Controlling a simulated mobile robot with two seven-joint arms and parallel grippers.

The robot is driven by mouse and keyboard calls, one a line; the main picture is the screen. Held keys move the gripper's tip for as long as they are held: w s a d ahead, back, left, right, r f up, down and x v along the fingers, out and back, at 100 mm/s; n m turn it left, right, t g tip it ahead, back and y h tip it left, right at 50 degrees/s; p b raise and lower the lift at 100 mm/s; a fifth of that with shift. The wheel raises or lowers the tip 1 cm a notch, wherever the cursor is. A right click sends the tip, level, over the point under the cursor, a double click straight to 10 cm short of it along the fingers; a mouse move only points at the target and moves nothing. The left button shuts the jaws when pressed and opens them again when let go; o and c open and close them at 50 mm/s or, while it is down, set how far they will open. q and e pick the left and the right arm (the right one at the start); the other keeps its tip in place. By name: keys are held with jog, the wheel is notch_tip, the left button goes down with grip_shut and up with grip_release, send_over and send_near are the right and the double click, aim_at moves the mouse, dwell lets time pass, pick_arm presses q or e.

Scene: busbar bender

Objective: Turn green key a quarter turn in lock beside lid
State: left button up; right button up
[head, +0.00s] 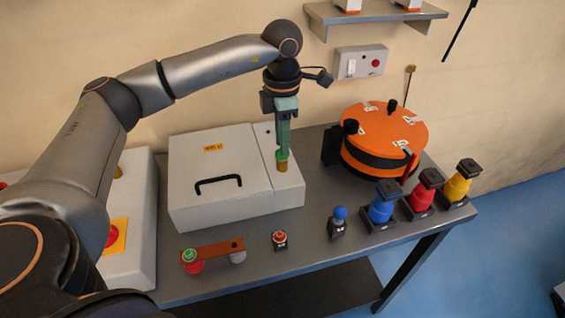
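The white box (190,205) stands on the grey table, with its lid (215,165) down and a black handle (218,183) on it. To the right of the lid, the brass lock (282,167) stands on the box's top strip. The green key (282,156) sits at the top of the lock, mostly covered by my gripper. My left gripper (282,151) points straight down from above, its narrow fingers close together around the key's head. The key's exact turn angle is hidden. My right gripper is not in view.
An orange round drum (385,130) stands right of the box. Blue (381,208), red (421,195) and yellow (457,186) handled parts line the right edge. A small blue-knobbed lever (338,220), a red button (280,239) and an orange-brown bar (212,250) lie in front.

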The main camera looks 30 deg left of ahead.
pick_arm(q)
jog(key=shift+f, duration=0.7)
grip_shut()
dwell(0.3)
